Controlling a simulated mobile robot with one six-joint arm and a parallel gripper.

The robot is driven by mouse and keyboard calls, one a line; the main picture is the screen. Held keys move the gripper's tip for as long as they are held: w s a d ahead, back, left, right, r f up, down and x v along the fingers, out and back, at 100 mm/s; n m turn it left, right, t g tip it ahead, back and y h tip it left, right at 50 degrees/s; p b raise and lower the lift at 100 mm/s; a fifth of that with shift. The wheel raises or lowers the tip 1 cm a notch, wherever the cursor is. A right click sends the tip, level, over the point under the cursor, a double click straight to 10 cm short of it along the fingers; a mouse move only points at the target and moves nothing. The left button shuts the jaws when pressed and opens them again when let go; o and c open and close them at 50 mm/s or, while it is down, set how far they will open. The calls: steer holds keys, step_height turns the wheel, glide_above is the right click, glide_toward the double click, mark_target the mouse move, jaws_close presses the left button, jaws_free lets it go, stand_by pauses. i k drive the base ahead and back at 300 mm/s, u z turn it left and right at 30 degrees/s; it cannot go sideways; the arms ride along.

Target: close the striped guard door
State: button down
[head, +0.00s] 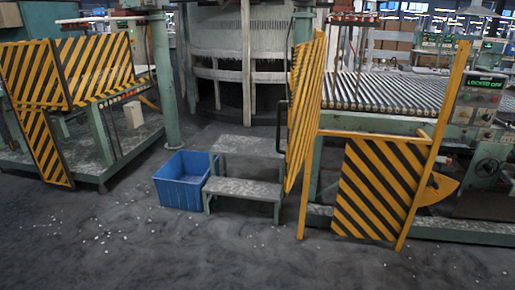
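A yellow-and-black striped guard door (306,105) stands right of centre in the head view. It is seen nearly edge-on and stands open, angled away from the yellow frame (433,150) to its right. A dark upright handle (281,126) sits on the door's left side. The frame's upper opening is uncovered and shows the roller bed (390,90) behind it. A fixed striped panel (380,190) fills the lower part of the frame. My gripper is not in view.
A grey two-step stool (245,188) and a blue crate (183,180) stand left of the door. More striped panels (95,66) guard a machine at the left. A control box (480,98) is at the right. The foreground floor is clear apart from small white bits.

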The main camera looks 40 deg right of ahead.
mark_target(297, 52)
steer(key=u, duration=0.05)
steer(key=k, duration=0.4)
steer(key=u, duration=1.05)
steer(key=i, duration=1.55)
steer(key=z, duration=0.65)
steer(key=i, duration=0.9)
steer(key=z, duration=0.45)
